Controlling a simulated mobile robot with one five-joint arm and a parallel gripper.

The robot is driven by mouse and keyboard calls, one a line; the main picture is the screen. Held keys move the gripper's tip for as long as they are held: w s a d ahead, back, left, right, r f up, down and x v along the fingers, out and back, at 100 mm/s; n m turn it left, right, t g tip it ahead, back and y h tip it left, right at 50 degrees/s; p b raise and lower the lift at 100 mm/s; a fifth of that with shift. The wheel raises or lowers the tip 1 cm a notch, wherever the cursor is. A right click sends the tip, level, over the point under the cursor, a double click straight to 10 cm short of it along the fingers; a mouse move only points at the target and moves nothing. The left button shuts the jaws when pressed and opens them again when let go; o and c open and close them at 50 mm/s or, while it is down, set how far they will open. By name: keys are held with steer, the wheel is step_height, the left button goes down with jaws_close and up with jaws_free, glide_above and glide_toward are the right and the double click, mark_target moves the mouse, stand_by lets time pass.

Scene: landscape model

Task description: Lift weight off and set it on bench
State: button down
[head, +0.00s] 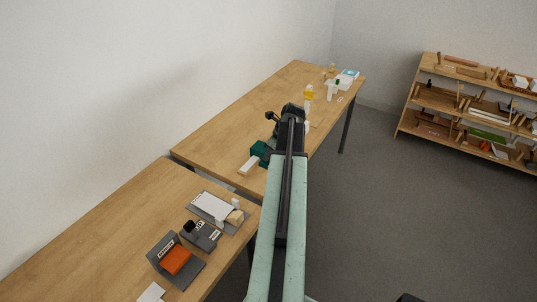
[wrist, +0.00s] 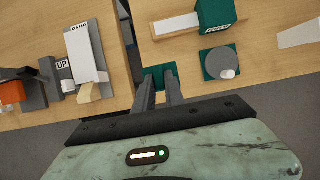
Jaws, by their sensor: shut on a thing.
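In the wrist view, my gripper (wrist: 163,88) is shut on a small dark green piece (wrist: 157,73), which looks like the weight. Its lower part is hidden by the fingers. It shows over the bench edge beside the dark gap between the two benches; I cannot tell its height. The wooden bench (wrist: 272,68) lies ahead and to the right. In the head view, my arm hides the held piece, and the same bench (head: 225,125) stretches away toward the back.
A green block (wrist: 215,14) with a white bar (wrist: 176,26) and a round grey disc (wrist: 217,63) on a green base stand close by. Shelves (head: 470,100) stand at right.

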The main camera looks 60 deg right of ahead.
steer(key=shift+f+b, duration=6.1)
steer(key=shift+f, duration=0.2)
steer(key=shift+f+b, duration=0.55)
steer(key=shift+b, duration=0.05)
steer(key=c, duration=1.3)
jaws_free()
steer(key=shift+p+v, duration=3.3)
steer(key=shift+v, duration=0.2)
steer(key=shift+r, duration=0.15)
